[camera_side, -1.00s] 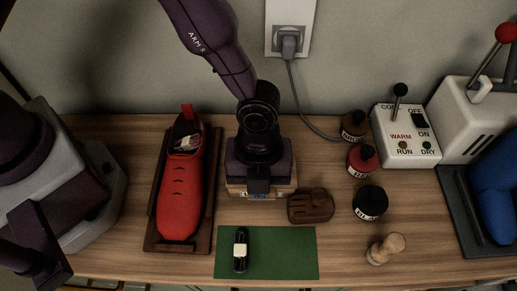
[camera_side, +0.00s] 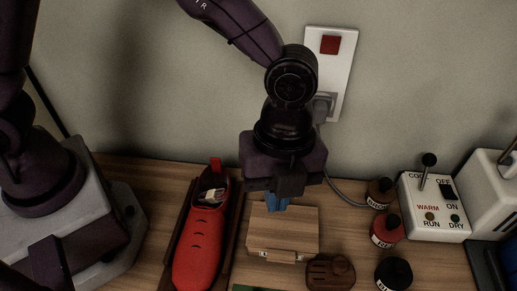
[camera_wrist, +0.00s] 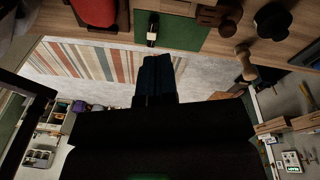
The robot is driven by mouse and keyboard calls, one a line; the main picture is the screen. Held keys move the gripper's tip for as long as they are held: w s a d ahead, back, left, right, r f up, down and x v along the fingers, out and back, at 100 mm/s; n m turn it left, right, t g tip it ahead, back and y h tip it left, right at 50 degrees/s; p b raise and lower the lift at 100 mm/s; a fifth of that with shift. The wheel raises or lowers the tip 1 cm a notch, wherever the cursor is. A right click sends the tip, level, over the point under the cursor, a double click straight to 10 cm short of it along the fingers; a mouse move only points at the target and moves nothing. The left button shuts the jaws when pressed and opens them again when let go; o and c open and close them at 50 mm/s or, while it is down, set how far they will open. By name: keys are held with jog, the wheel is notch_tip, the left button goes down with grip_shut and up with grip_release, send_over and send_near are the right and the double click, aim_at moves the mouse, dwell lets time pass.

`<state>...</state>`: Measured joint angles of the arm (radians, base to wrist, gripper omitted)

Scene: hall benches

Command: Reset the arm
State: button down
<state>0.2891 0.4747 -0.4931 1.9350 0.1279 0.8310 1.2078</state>
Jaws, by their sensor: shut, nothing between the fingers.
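My gripper (camera_side: 277,203) hangs fingers down in the side view, shut and empty. Its blue fingertips are just above or behind the top of a small wooden box (camera_side: 290,235); I cannot tell the exact gap. In the wrist view the shut fingers of my gripper (camera_wrist: 156,80) point towards the bench edge and hold nothing.
A red shoe (camera_side: 200,250) stands left of the box. Right of it are a brown wooden piece (camera_side: 330,272), several bottles including a red one (camera_side: 387,230), and a white switch box (camera_side: 432,205). A green mat (camera_wrist: 185,32) bears a black object (camera_wrist: 152,30).

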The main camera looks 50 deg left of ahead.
jog(key=s+a+r+n+t, duration=0.3)
jog(key=a+r+n, duration=0.5)
jog(key=a+n, duration=0.3)
jog(key=s+a+r+n+t, duration=0.4)
jog(key=a+r+n, duration=0.4)
jog(key=a+n, duration=0.4)
jog(key=shift+s+a+r+y, duration=0.15)
jog(key=shift+s+a+y, duration=0.2)
jog(key=shift+a, duration=0.85)
jog(key=shift+w, duration=0.1)
